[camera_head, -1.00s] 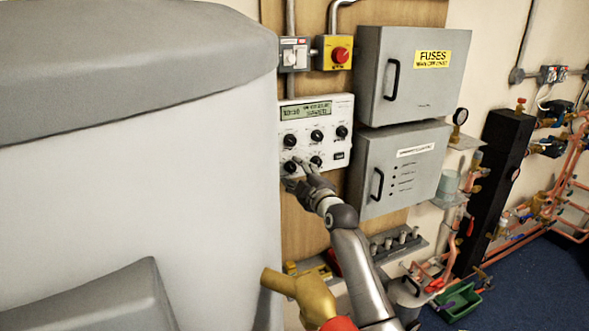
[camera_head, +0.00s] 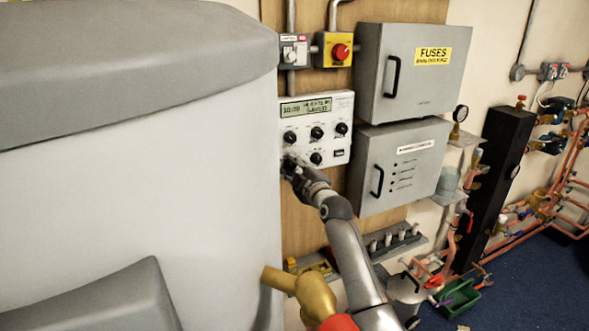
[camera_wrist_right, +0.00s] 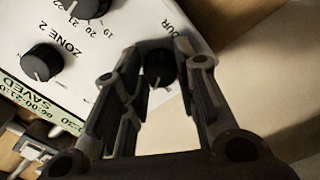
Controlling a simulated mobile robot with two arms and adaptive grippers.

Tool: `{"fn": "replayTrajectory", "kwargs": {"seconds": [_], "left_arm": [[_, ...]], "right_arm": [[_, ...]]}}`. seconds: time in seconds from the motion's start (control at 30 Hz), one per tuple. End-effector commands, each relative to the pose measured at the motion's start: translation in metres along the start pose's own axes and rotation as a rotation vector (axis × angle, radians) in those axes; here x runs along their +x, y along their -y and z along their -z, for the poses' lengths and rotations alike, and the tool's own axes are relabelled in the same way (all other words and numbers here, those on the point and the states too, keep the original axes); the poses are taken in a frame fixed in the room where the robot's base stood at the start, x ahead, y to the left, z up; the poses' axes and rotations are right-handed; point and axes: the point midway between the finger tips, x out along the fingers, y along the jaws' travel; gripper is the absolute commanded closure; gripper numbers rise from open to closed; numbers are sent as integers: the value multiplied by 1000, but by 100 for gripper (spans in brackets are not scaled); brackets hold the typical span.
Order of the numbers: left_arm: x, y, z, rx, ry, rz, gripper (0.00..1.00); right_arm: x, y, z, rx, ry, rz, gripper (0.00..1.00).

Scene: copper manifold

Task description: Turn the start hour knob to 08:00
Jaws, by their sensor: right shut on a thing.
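The white control panel (camera_head: 340,110) is on the wooden board, with a green display (camera_head: 306,107) and several black knobs. The lower-left knob is mostly hidden behind my right gripper (camera_head: 289,165). In the right wrist view this black knob (camera_wrist_right: 158,66) sits between the fingertips of my right gripper (camera_wrist_right: 160,70), which is shut on it. The display (camera_wrist_right: 40,108) reads "SAVED" and "06:00-21:0", cut off by the frame. My left gripper is not in view.
A "ZONE 2" knob (camera_wrist_right: 42,62) is close to the held knob. A large grey-white body (camera_head: 140,180) stands close on the left. Grey boxes (camera_head: 400,170) are right of the panel. A red emergency button (camera_head: 341,52) is above.

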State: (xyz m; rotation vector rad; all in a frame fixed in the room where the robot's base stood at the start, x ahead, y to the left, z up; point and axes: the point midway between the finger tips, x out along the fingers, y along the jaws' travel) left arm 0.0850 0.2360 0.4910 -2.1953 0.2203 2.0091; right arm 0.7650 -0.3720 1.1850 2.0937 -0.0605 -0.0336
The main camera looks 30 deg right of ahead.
Motion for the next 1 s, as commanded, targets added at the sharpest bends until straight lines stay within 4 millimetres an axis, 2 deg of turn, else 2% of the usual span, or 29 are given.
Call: {"fn": "replayTrajectory", "kwargs": {"seconds": [0.27,0.47,1.0], "left_arm": [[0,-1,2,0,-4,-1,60],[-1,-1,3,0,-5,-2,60],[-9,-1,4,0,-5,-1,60]], "right_arm": [[0,1,0,28,1,2,96],[0,1,-1,124,2,3,96],[0,3,-1,610,4,5,96]]}}
